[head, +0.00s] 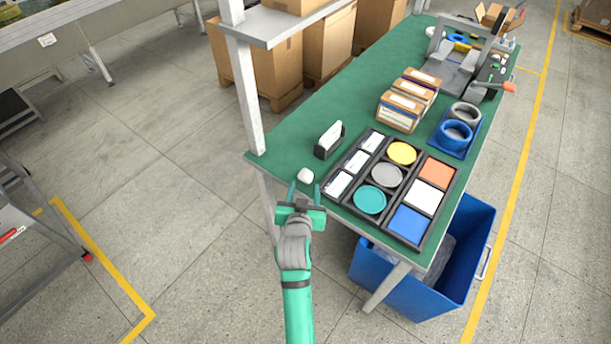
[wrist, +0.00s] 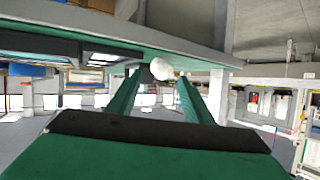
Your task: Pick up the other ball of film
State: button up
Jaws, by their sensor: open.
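A small white ball of film (head: 305,175) lies at the near left corner of the green table (head: 285,137). My gripper (head: 304,190) is open and empty, at the table's near edge just in front of the ball. In the wrist view the ball (wrist: 161,69) shows between and beyond the two green fingertips of my gripper (wrist: 160,77), close to the table edge. Whether the fingers reach around it, I cannot tell. Crumpled pale material (head: 437,256) shows inside the blue bin (head: 474,222) at the right side of the table.
A black tray (head: 427,239) with coloured discs and squares lies right of the ball. A small black holder with white cards (head: 329,141) stands behind the ball. A white post (head: 243,90) rises at the table's left edge. Boxes (head: 397,111) stand farther back.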

aim_at(305, 179)
jog(key=shift+a+x, duration=0.15)
jog(key=shift+x, duration=1.4)
jog(key=shift+a+x, duration=0.1)
jog(key=shift+x, duration=1.5)
jog(key=c, duration=0.8)
